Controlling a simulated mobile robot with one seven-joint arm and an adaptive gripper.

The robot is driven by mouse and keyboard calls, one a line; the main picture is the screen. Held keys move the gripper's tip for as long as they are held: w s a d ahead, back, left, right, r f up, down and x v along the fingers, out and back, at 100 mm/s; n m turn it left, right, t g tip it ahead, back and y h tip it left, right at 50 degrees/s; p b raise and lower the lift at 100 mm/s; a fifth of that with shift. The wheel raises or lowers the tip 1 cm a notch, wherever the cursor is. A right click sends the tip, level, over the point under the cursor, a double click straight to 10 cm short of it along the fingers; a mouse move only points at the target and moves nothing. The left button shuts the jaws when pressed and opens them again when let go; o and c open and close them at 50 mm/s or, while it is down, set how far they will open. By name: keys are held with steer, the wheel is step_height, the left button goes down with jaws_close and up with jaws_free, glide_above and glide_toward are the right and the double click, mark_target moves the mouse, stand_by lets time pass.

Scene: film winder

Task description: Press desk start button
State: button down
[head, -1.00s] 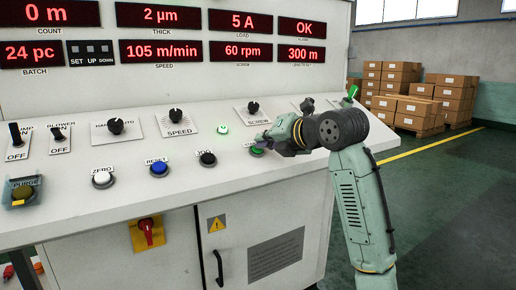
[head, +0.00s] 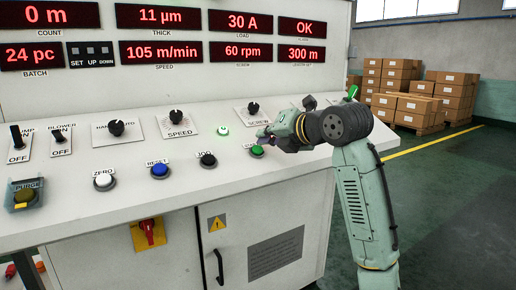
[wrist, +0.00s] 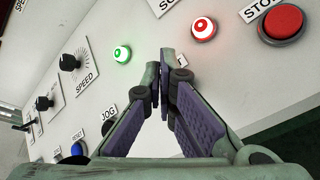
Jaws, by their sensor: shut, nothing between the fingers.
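The green start button (head: 257,151) is on the sloping desk panel, right of the black jog button (head: 208,160). Its label is partly covered by my gripper. My gripper (head: 264,134) is shut and empty, with its fingertips just above and behind the button in the head view, apparently clear of it. In the wrist view, the closed fingertips (wrist: 161,82) point at the panel, and the start button is hidden behind the fingers.
A lit green lamp (head: 222,129) sits left of my gripper. The wrist view shows a lit red lamp (wrist: 203,28) and a red stop button (wrist: 281,23). The speed knob (head: 176,117) stands further left. Displays (head: 164,18) line the upright panel.

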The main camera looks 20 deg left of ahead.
steer(key=r+p, duration=0.1)
steer(key=s+d+r+p, duration=0.1)
steer(key=r, duration=0.1)
steer(key=r+p, duration=0.1)
steer(key=shift+s+d+r, duration=0.2)
steer(key=shift+d+r, duration=0.05)
steer(key=shift+d, duration=0.15)
steer(key=shift+a, duration=0.1)
stand_by(0.4)
